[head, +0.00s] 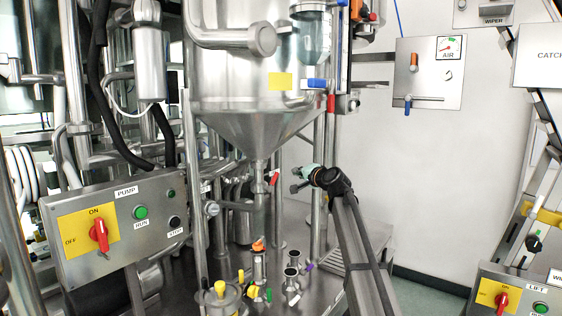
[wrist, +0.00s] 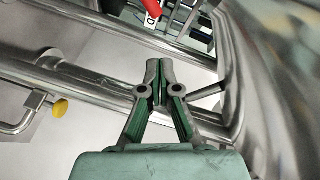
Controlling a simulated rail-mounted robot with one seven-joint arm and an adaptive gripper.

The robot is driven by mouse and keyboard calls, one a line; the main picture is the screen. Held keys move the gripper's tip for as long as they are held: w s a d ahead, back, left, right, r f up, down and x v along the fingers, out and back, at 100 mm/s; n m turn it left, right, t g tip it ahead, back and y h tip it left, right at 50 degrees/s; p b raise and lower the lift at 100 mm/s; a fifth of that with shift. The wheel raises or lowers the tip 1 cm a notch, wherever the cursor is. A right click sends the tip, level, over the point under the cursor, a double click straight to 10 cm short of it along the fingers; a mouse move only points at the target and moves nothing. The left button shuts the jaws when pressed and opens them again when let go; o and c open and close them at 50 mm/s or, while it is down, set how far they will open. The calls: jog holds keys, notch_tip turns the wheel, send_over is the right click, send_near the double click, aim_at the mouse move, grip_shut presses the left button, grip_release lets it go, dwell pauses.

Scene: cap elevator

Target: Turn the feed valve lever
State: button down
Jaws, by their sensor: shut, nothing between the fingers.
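A red lever (head: 275,178) sits on the pipe just below the steel cone of the hopper in the head view. I take it for the feed valve lever, though no label on it can be read. My gripper (head: 296,188) is to the right of it, apart from it. In the wrist view my gripper (wrist: 158,66) has its fingertips together with nothing between them. A red handle (wrist: 143,13) shows beyond the tips at the top edge, partly cut off, beside a small white tag. I cannot tell if it is the same lever.
The hopper cone (head: 255,130) is above and left of my gripper. Steel posts (head: 317,215) stand close by. Several small valves with coloured handles, one of them orange (head: 258,246), are below. A pump panel (head: 120,225) is at left.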

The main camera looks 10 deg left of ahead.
aim_at(273, 181)
notch_tip(273, 181, down, 4)
jog(key=d+m+g+h+p, duration=0.1)
jog(key=m+g+h+p, duration=0.15)
jog(key=m, duration=0.95)
jog(key=w+a+f+p, duration=0.1)
jog(key=w+a+p, duration=0.3)
jog(key=a, duration=0.4)
jog(key=shift+y+p, duration=0.35)
jog(key=shift+p, duration=0.25)
